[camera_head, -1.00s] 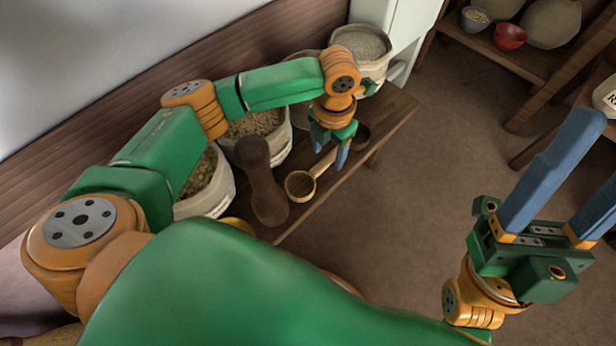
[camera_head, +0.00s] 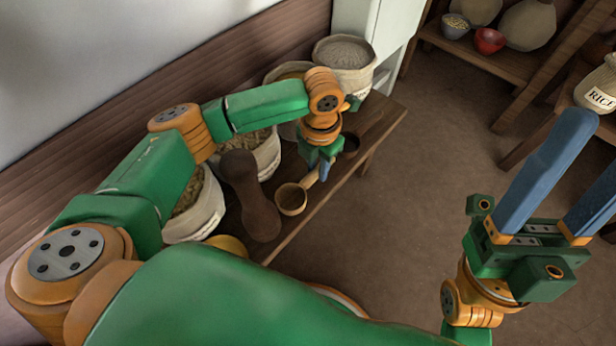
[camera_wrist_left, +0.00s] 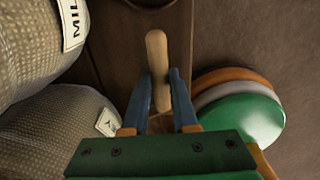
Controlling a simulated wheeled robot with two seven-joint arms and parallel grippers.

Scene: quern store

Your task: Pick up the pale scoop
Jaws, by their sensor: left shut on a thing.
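The pale scoop is wooden, with a round bowl (camera_head: 291,199) near the bench's front edge and a light handle that points to my left gripper. My left gripper (camera_head: 323,172) is shut on that handle. In the left wrist view the pale handle (camera_wrist_left: 157,62) stands between the two blue fingers (camera_wrist_left: 160,100). I cannot tell whether the scoop is clear of the bench. My right gripper (camera_head: 595,145) is open and empty at the right, partly out of frame.
The floor between is clear.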

